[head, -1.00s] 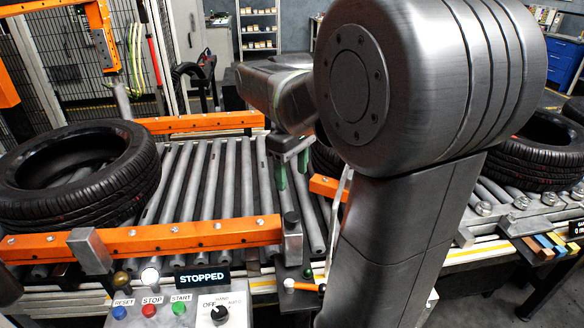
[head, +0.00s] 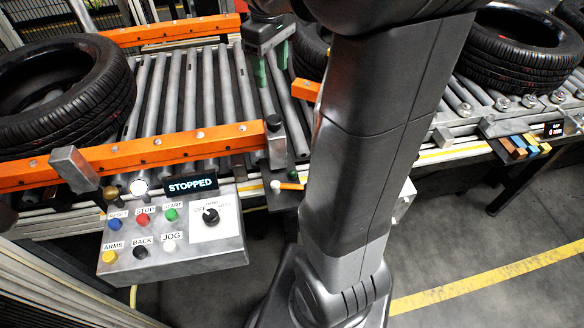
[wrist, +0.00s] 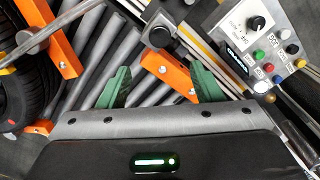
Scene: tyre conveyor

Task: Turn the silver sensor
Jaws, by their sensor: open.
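A silver block with a black round cap (head: 276,148) stands at the right end of the front orange rail; I take it for the silver sensor, but cannot be sure. It also shows near the top of the wrist view, its black cap (wrist: 160,37) beyond the fingers. Another silver block (head: 75,168) sits on the same rail further left. My gripper (head: 272,66) is open, its green fingers pointing down above the rollers, behind the capped block and apart from it. In the wrist view, my gripper (wrist: 160,76) has nothing held between its fingers.
A tyre (head: 62,90) lies on the left rollers, another (head: 520,48) on the right. The control panel (head: 172,238) stands in front; its display (head: 190,185) reads STOPPED. Orange rails (head: 160,143) border the rollers. A short orange piece (head: 305,90) is close right of my gripper.

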